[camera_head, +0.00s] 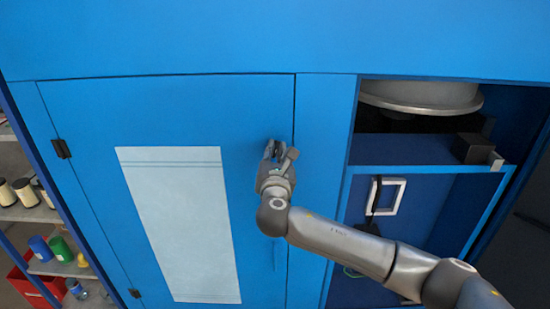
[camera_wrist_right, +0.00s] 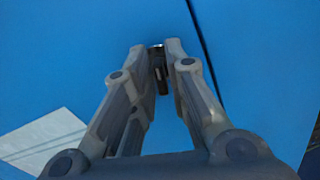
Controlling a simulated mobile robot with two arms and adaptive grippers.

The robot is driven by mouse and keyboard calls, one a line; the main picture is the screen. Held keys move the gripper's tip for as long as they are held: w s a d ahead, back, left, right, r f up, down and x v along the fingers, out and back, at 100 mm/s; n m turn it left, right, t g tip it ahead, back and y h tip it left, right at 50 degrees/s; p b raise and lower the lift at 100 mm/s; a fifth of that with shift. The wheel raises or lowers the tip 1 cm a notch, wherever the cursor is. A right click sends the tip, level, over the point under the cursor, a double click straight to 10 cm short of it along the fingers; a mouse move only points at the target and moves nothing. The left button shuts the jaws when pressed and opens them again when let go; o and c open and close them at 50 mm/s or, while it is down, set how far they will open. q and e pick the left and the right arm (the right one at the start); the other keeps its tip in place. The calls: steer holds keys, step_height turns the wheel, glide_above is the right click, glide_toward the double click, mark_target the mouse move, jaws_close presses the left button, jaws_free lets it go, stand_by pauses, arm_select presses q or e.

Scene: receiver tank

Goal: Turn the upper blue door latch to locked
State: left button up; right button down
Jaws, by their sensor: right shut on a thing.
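The blue door (camera_head: 90,120) is closed flush in the cabinet front, with a pale panel on it. The upper latch (camera_wrist_right: 159,70) is a small dark piece with a bright top, near the door's right edge. In the right wrist view it sits between my right fingertips (camera_wrist_right: 160,55), which are shut on it. In the head view my right gripper (camera_head: 273,155) is at the door's right edge and mostly hides the latch. The latch's exact angle is hard to tell. My left gripper is not in view.
Right of the door is an open bay with a round metal tank (camera_head: 420,95) and a white square handle (camera_head: 386,196) below. The pale panel (camera_head: 180,220) lies flat on the door.

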steer(key=m, duration=0.1)
steer(key=m+b, duration=0.2)
steer(key=shift+f+m, duration=0.25)
steer(key=shift+m, duration=0.15)
steer(key=shift+d+m+b, duration=0.1)
steer(key=shift+m+b, duration=2.4)
steer(key=shift+m, duration=3.2)
steer(key=c, duration=1.6)
jaws_free()
steer(key=shift+s, duration=0.1)
steer(key=s, duration=1.1)
steer(key=shift+s, duration=0.4)
